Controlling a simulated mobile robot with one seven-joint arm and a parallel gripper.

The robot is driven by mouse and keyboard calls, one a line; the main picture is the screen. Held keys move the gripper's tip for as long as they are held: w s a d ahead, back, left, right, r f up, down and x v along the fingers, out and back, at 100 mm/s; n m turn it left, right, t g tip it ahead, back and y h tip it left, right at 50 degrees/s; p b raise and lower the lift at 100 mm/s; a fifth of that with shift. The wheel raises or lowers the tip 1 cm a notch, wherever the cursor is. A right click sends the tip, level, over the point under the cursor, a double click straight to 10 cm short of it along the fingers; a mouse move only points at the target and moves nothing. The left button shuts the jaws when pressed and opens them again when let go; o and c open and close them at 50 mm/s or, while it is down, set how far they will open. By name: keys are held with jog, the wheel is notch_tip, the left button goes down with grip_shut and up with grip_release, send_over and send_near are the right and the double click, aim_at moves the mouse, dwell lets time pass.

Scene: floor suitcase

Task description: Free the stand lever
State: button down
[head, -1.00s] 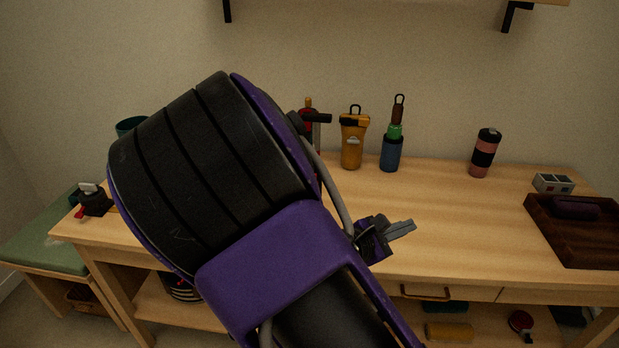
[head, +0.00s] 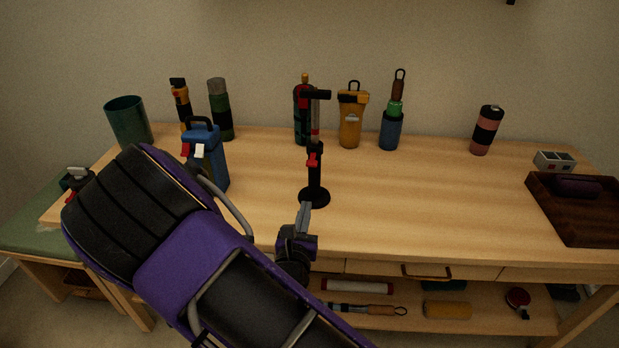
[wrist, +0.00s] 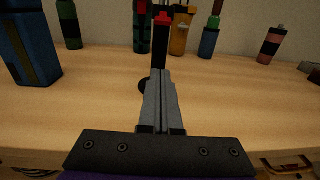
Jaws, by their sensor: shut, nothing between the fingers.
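A black stand (head: 316,175) with a round base stands upright on the workbench, near the middle in the head view. It carries a red lever (head: 314,158) partway up its post and a black arm with a red part at its top. My gripper (head: 305,210) is shut and empty, in front of the stand and low near the bench's front edge, apart from it. In the wrist view, my shut fingers (wrist: 161,80) point at the stand post (wrist: 159,50), with the red lever (wrist: 162,18) just above. The fingers hide part of the post and base there.
A blue canister (head: 206,158) stands left of the stand. Several bottles and flasks, including a yellow one (head: 350,122), line the back. A dark wooden tray (head: 575,225) lies at the right. The bench top (head: 430,205) right of the stand is clear.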

aim_at(312, 160)
jog(key=w, duration=0.3)
jog(key=w+b, duration=0.1)
jog(key=w, duration=0.2)
jog(key=w+d, duration=0.1)
jog(key=w, duration=0.3)
jog(key=shift+s+a+r, duration=0.1)
jog(key=shift+s+r, duration=0.15)
jog(key=shift+r, duration=0.4)
jog(key=shift+s+d+r, duration=0.1)
jog(key=shift+s+r, duration=0.1)
jog(key=shift+r, duration=0.4)
jog(key=shift+s+a+r, duration=0.1)
jog(key=shift+s+r, duration=0.15)
jog(key=shift+r, duration=0.4)
jog(key=shift+r+p, duration=0.2)
jog(key=shift+p, duration=0.2)
jog(key=shift+g, duration=0.3)
